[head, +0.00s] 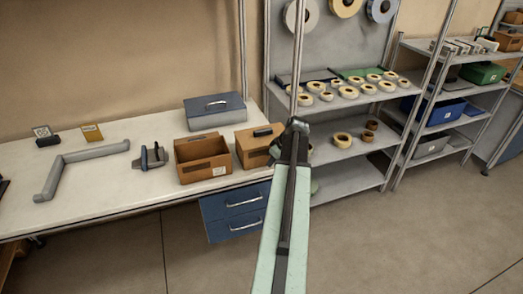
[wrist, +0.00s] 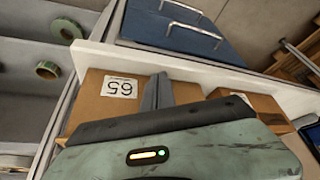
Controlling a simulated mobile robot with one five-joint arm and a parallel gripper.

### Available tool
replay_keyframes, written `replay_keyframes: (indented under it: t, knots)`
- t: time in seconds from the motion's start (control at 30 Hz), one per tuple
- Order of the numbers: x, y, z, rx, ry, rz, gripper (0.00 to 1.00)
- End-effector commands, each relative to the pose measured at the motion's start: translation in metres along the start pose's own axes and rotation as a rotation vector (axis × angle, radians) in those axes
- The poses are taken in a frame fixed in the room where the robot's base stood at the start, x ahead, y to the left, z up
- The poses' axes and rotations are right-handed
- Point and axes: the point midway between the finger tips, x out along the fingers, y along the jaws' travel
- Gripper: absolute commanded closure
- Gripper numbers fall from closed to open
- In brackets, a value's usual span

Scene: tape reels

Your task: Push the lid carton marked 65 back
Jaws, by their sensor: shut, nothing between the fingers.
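The carton marked 65 (wrist: 92,106) is brown cardboard, its white label upside down in the wrist view. In the head view it appears to be the right-hand carton (head: 248,149) on the workbench, with a dark strip on top. My arm hides its right part and label there. My gripper (wrist: 158,90) is shut and empty, its dark fingers in front of the carton's face, by the right end of the label in the wrist view. I cannot tell whether they touch it. In the head view the fingers are mostly hidden by my arm.
An open brown carton (head: 203,163) stands just left on the workbench (head: 100,165). A blue-grey case (head: 215,111) lies behind both. Blue drawers (head: 235,213) hang below. A shelf rack (head: 345,149) with tape reels stands close on the right.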

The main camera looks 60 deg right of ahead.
Motion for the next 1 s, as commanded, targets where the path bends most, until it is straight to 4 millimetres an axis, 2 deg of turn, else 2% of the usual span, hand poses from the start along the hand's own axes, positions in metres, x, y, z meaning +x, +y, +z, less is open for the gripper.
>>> replay_keyframes:
  t: [0.57, 1.0]
  knots:
    - [0.000, 0.000, 0.000, 0.000, 0.000, 0.000, 1.00]
    - [0.008, 0.011, -0.017, 0.000, 0.000, 0.000, 1.00]
